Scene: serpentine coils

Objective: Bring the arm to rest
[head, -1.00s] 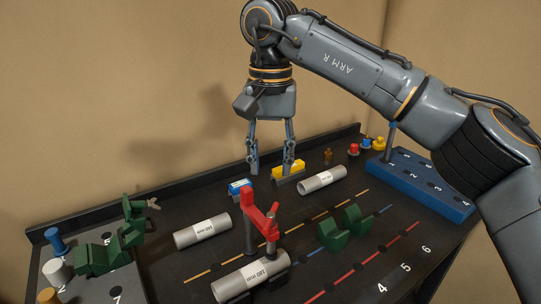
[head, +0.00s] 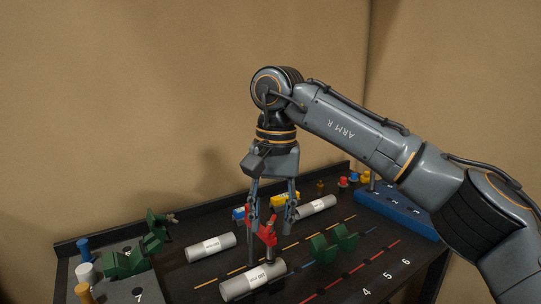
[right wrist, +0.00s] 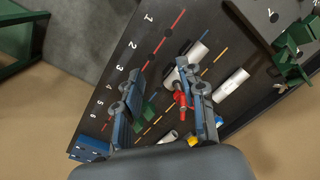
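My right gripper (head: 273,220) points down over the black bench in the head view, its two fingers spread apart with nothing between them. In that view its fingertips overlap the red bracket (head: 268,238); I cannot tell the exact gap. In the right wrist view the open fingers (right wrist: 163,100) frame the bench top, and the red bracket (right wrist: 181,98) shows beside the right finger, apart from it. My right arm (head: 345,122) reaches in from the right side of the head view. My left gripper is not in view.
The black bench (head: 180,285) holds grey labelled cylinders (head: 212,247), green blocks (head: 320,247), blue and yellow blocks (head: 285,201) and a numbered blue rack (head: 400,212). A grey numbered tray (head: 118,288) with pegs is at left. Air above the bench is free.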

